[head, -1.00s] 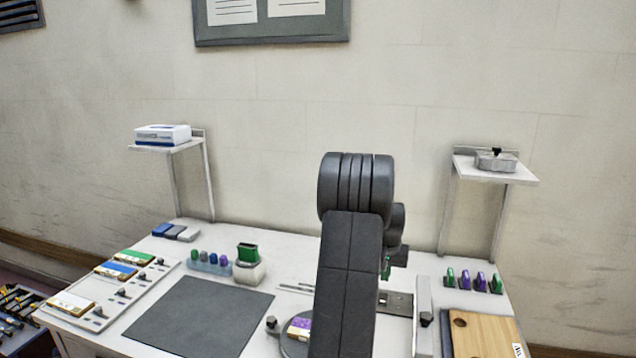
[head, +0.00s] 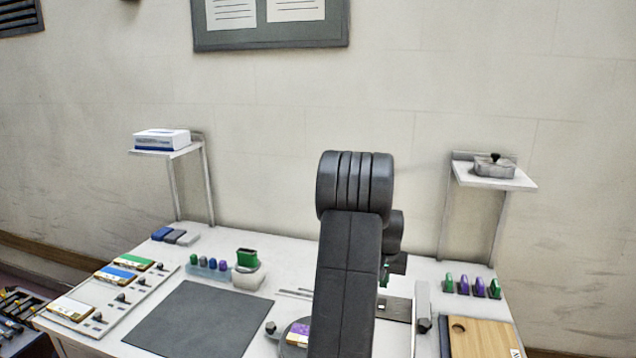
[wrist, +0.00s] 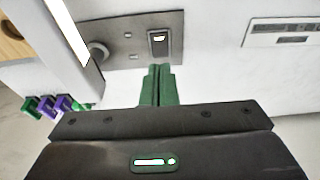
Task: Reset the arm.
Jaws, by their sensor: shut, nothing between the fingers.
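My arm stands over the middle right of the white workbench (head: 290,262) and hides part of it in the head view. My gripper (wrist: 158,70) shows in the wrist view with its two green fingers together and nothing between them. Its fingertips point at a grey metal plate (wrist: 125,28) on the bench, close to a dark slot piece (wrist: 158,42). I cannot tell the exact height above the plate. In the head view the gripper is mostly hidden behind my arm.
A dark mat (head: 200,318) lies left of my arm. A green-topped pot (head: 248,268) stands behind it. A wooden board (head: 484,338) and several green and purple clips (head: 472,286) are at right. Two wall shelves flank the bench, the right one (head: 520,180) holding a grey block.

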